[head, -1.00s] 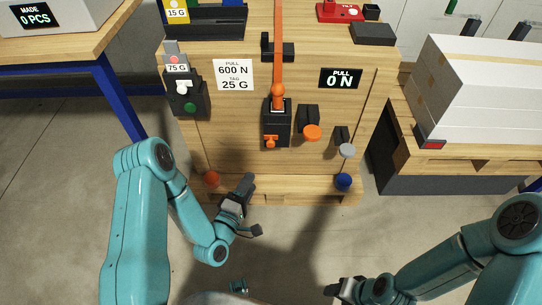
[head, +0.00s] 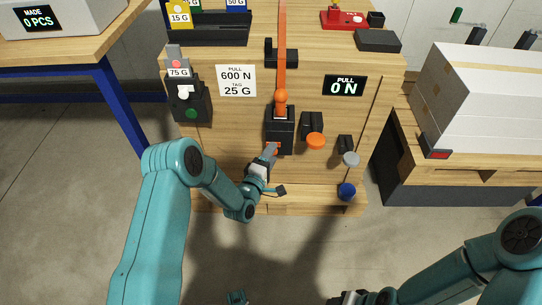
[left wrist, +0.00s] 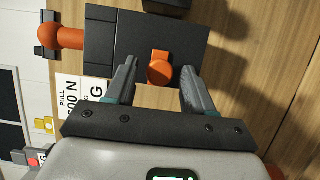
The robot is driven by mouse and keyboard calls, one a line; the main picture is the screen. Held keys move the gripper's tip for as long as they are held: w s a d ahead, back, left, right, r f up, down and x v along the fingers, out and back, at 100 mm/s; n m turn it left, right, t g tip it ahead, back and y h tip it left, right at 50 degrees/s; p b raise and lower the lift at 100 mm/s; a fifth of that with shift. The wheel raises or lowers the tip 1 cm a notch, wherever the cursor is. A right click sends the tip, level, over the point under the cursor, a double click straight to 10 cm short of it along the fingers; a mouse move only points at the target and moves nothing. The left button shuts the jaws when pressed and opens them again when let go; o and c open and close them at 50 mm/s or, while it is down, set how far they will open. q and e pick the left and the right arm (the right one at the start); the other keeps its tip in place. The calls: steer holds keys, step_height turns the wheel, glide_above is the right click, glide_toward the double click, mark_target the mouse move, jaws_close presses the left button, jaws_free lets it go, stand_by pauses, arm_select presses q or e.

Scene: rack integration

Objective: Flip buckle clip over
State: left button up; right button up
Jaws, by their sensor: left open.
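The buckle is a black block (head: 279,125) on the front of the wooden bench, with an orange strap (head: 282,50) running up from it. Its orange clip (left wrist: 160,68) shows in the left wrist view, low on the block's face. My left gripper (head: 270,150) is at the bottom of the block in the head view. In the left wrist view its open fingers (left wrist: 158,85) stand on either side of the clip, and I see no contact. My right gripper (head: 352,298) is at the bottom edge of the head view, mostly cut off.
An orange knob (head: 314,141), a grey knob (head: 351,159) and a blue knob (head: 347,191) stand to the right of the buckle. A black box with a green button (head: 191,112) is at left.

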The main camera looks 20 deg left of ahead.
arm_select(q)
steer(key=shift+w, duration=0.2)
steer(key=shift+c, duration=0.3)
jaws_close()
steer(key=d, duration=0.2)
steer(key=w+d+b, duration=0.1)
steer(key=d, duration=0.1)
steer(key=shift+f, duration=0.1)
steer(key=shift+d, duration=0.2)
steer(key=shift+o, duration=0.3)
jaws_free()
steer(key=shift+w, duration=0.1)
